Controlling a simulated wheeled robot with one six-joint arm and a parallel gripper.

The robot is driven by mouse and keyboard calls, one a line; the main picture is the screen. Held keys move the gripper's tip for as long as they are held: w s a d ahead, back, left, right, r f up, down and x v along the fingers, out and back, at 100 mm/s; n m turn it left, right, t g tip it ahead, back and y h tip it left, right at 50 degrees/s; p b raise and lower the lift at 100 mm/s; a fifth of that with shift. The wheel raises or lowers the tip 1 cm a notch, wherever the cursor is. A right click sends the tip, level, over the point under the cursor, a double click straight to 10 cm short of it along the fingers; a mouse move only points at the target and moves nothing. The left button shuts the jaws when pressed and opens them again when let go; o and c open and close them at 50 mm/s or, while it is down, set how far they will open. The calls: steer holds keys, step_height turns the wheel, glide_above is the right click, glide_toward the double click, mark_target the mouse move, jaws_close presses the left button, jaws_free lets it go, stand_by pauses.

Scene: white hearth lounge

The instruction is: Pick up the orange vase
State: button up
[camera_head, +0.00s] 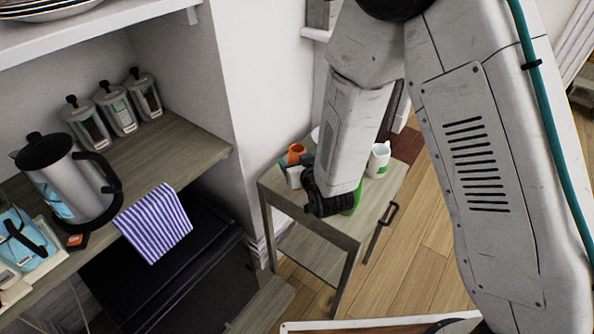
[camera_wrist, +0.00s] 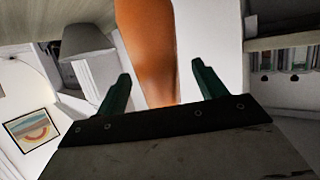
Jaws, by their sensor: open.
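The orange vase (camera_head: 297,149) stands on a small wooden side table (camera_head: 347,243), partly hidden by my arm and gripper. In the wrist view the orange vase (camera_wrist: 150,45) is large and close, just ahead of and between my two green fingertips. My gripper (camera_wrist: 162,80) is open, with a finger on each side of the vase. Gaps show between the fingers and the vase, so it is not gripped. In the head view my gripper (camera_head: 289,170) is beside the vase, low over the table, its fingers only partly visible.
A white mug (camera_head: 379,159) stands right of my forearm on the same table. A green thing (camera_head: 354,199) is partly hidden behind my wrist. Left are a counter with a kettle (camera_head: 66,180), several canisters (camera_head: 115,107) and a striped towel (camera_head: 153,222). A white wall stands beside the table.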

steer(key=x, duration=0.3)
steer(key=shift+w+f, duration=0.25)
steer(key=shift+w, duration=0.05)
steer(key=c, duration=1.3)
steer(key=shift+o, duration=0.2)
steer(key=shift+r, duration=0.1)
